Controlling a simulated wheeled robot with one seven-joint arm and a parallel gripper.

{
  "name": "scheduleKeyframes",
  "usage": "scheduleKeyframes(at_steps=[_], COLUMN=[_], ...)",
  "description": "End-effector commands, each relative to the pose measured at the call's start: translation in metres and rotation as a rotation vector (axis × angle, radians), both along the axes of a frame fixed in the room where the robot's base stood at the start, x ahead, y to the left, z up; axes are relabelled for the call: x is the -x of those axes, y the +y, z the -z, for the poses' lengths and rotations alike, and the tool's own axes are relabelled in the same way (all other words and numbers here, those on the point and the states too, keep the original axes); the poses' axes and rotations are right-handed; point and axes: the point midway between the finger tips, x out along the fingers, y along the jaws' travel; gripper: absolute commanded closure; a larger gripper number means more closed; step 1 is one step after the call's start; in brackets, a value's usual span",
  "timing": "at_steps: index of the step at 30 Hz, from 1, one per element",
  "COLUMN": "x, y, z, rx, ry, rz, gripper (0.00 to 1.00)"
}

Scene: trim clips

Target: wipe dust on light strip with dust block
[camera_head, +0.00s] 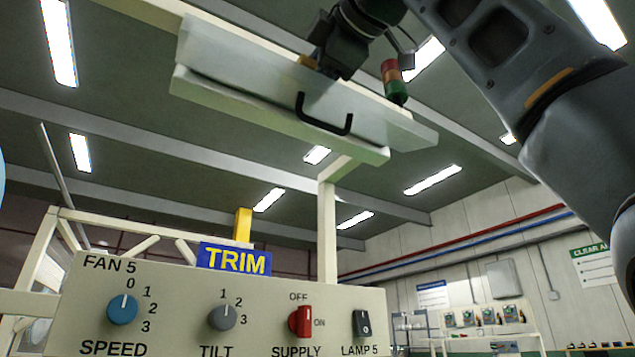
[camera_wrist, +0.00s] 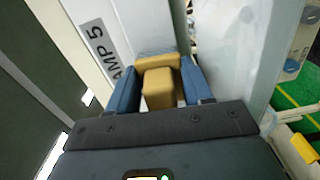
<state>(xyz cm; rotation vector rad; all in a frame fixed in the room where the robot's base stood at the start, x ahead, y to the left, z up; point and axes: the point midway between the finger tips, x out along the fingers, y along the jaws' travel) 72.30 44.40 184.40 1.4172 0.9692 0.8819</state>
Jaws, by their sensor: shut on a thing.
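My gripper (camera_wrist: 160,92) is shut on the tan dust block (camera_wrist: 158,85), with a blue finger on each side of it. In the head view my gripper (camera_head: 325,66) is high at the top middle, at the upper edge of the translucent cover (camera_head: 250,65). A bit of the block (camera_head: 308,62) shows there. The cover has a black handle (camera_head: 322,118) and stands against the cream lamp housing (camera_head: 270,120). In the wrist view the block is between the housing labelled "AMP 5" (camera_wrist: 97,42) and a pale panel (camera_wrist: 235,50). The light strip and dust cannot be made out; contact is unclear.
A control panel (camera_head: 180,295) with two knobs, a red supply switch and a black lamp switch stands below. A post (camera_head: 327,230) rises to the housing. A red-orange-green signal light (camera_head: 394,82) shows right of the gripper. Open air lies between panel and housing.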

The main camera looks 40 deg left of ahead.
Motion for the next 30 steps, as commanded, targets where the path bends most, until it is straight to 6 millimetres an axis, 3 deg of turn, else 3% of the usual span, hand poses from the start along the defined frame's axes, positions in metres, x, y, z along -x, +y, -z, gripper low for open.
scheduleKeyframes(at_steps=[30], x=[0.054], y=[0.023], z=[0.000], rx=[0.000], ry=[-0.003], rz=[-0.003], gripper=[0.98])
